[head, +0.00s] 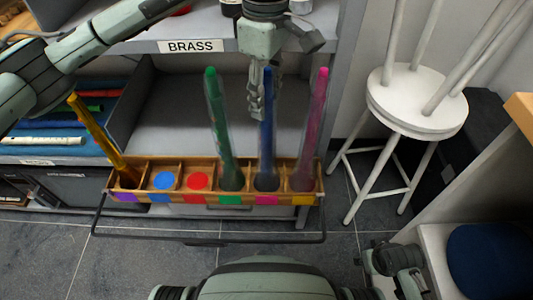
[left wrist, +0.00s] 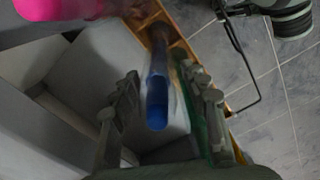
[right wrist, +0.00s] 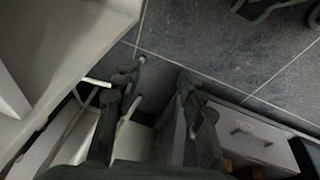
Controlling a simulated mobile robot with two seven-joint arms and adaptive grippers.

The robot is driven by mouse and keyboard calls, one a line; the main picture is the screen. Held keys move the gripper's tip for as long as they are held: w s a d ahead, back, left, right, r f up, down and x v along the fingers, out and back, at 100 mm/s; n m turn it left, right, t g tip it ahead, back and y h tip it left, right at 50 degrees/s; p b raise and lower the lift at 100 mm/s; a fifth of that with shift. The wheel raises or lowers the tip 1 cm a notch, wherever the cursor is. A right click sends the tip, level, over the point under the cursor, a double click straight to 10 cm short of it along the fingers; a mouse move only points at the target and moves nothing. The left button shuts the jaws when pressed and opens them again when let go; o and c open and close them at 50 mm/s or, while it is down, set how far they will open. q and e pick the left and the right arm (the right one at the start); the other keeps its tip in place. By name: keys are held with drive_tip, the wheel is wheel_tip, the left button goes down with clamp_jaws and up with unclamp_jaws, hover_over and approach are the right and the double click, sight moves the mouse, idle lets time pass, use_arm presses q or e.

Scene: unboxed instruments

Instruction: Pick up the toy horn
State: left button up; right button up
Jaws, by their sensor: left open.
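Long horn-like tubes stand in a wooden rack (head: 215,197): a yellow one (head: 103,140) leaning left, a green one (head: 222,130), a blue one (head: 266,150) and a pink one (head: 312,130). I cannot tell which the task calls the toy horn. My left gripper (head: 258,105) is open, pointing down at the blue tube's upper part. In the left wrist view the blue tube (left wrist: 157,100) shows between the parted fingers, with the pink tube (left wrist: 50,8) at the upper left and the green one (left wrist: 217,130) beyond the right finger. My right gripper (right wrist: 160,82) is open and empty, above the floor.
The rack's blue disc (head: 163,181) and red disc (head: 197,181) lie in slots between the yellow and green tubes. A shelf labelled BRASS (head: 191,46) is above. A white stool (head: 415,100) stands at right. The tiled floor (head: 180,260) in front is largely clear.

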sight(266, 108)
use_arm(q)
wheel_tip(266, 108, down, 3)
drive_tip(key=shift+w+f, duration=0.1)
drive_tip(key=shift+f, duration=0.1)
clamp_jaws()
idle(0.3)
